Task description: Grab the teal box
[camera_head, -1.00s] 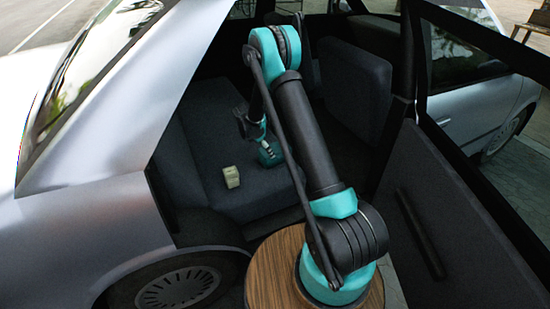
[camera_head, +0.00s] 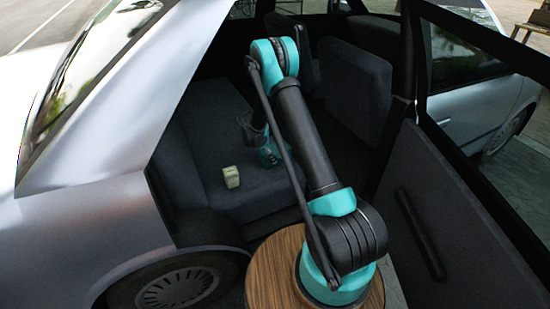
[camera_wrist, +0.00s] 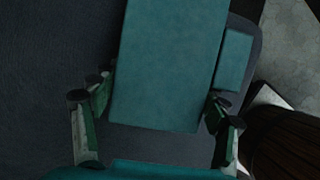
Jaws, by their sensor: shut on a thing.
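The teal box (camera_wrist: 170,70) fills the upper middle of the wrist view, between the two fingers of my gripper (camera_wrist: 160,100). The fingers are closed in on its near end, one on each side. A smaller teal face shows to the right of the box; I cannot tell whether it is part of it. In the head view, my gripper (camera_head: 254,135) is low over the car's dark rear seat. Teal shows there, but my arm partly covers it, and box and gripper are hard to tell apart.
A small cream box (camera_head: 231,177) sits on the dark seat (camera_head: 205,135), left of my gripper. The car's open door (camera_head: 455,215) stands at the right, and the pale car body (camera_head: 90,220) is at the left. A round wooden top (camera_head: 270,270) is under my arm's base.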

